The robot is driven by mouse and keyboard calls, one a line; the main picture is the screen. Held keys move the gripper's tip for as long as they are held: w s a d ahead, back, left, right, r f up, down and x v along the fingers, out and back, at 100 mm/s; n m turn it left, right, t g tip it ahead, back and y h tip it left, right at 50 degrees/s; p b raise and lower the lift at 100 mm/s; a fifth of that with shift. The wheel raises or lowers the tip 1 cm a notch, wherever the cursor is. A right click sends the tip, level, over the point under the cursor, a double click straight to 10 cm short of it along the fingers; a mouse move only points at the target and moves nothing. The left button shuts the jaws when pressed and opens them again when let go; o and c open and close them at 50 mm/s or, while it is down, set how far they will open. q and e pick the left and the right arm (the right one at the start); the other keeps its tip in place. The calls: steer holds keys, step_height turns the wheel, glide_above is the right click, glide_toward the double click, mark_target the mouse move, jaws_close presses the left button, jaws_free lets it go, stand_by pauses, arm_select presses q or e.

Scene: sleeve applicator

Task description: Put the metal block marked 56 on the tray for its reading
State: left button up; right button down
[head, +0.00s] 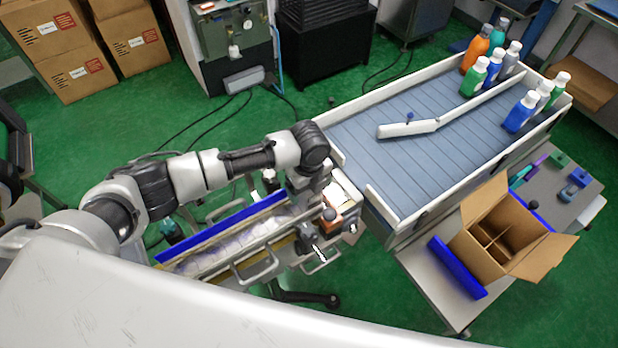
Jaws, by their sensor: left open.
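My left arm comes in from the left, and my left gripper (312,208) points down over the right end of a narrow machine with a clear-covered channel. It is open, and its fingertips are small and partly lost among the machine parts. A small orange-brown piece (347,217) is close to the right of the gripper; I cannot tell what it is. I cannot make out a metal block marked 56, any number, or a reading tray in this view. My right gripper is not in view.
A grey conveyor (385,165) with a white guide arm (408,129) and several bottles stands right of the gripper. Brown boxes (60,50) are at the back left.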

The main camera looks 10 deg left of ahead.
arm_select(q)
steer(key=c, duration=1.3)
steer(key=shift+s, duration=0.1)
